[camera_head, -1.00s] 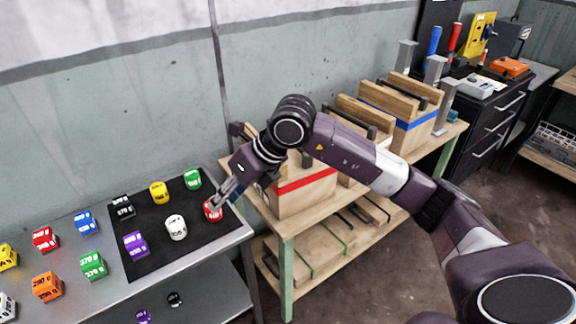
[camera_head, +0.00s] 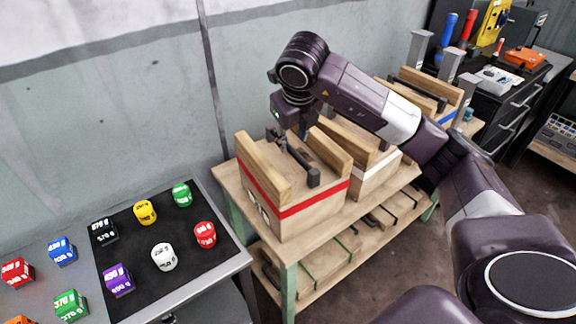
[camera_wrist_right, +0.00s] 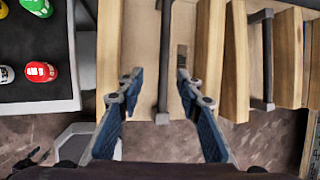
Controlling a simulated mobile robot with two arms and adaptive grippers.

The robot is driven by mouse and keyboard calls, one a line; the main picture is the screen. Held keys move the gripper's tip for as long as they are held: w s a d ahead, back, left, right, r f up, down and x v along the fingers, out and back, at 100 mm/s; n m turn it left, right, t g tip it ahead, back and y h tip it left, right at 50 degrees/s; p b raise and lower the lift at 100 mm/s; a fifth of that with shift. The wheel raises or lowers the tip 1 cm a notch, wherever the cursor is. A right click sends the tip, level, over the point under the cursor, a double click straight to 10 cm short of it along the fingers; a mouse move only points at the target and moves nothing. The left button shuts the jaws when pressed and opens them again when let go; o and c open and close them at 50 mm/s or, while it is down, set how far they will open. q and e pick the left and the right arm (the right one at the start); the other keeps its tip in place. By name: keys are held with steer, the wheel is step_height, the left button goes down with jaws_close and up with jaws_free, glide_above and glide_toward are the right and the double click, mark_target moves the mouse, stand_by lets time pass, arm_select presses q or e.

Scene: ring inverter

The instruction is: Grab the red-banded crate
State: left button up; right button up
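The red-banded crate (camera_head: 292,211) stands on the near end of the wooden workbench. It is a light wood box with raised side boards, a red band and a dark bar handle (camera_head: 301,164) across its top. My right gripper (camera_head: 283,138) hangs over the far part of the crate, close to the handle. In the right wrist view my right gripper (camera_wrist_right: 154,78) is open, its two blue-padded fingers on either side of the dark handle (camera_wrist_right: 165,62), with gaps on both sides. My left gripper is not in view.
A white-banded crate (camera_head: 375,180) stands close on the right, with a blue-banded crate (camera_head: 447,118) farther along the workbench (camera_head: 238,181). A metal table with a black mat (camera_head: 190,265) and several coloured weights stands at left. A wall is behind.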

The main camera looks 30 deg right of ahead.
mark_target(293, 151)
steer(key=x, duration=0.1)
steer(key=p+x, duration=0.1)
steer(key=x, duration=0.1)
steer(key=p+x, duration=0.1)
steer(key=x, duration=0.1)
steer(key=shift+s+d, duration=0.15)
steer(key=shift+d, duration=0.2)
steer(key=shift+x, duration=1.15)
steer(key=shift+w+f, duration=0.15)
steer(key=shift+w, duration=0.1)
steer(key=c, duration=0.4)
jaws_close()
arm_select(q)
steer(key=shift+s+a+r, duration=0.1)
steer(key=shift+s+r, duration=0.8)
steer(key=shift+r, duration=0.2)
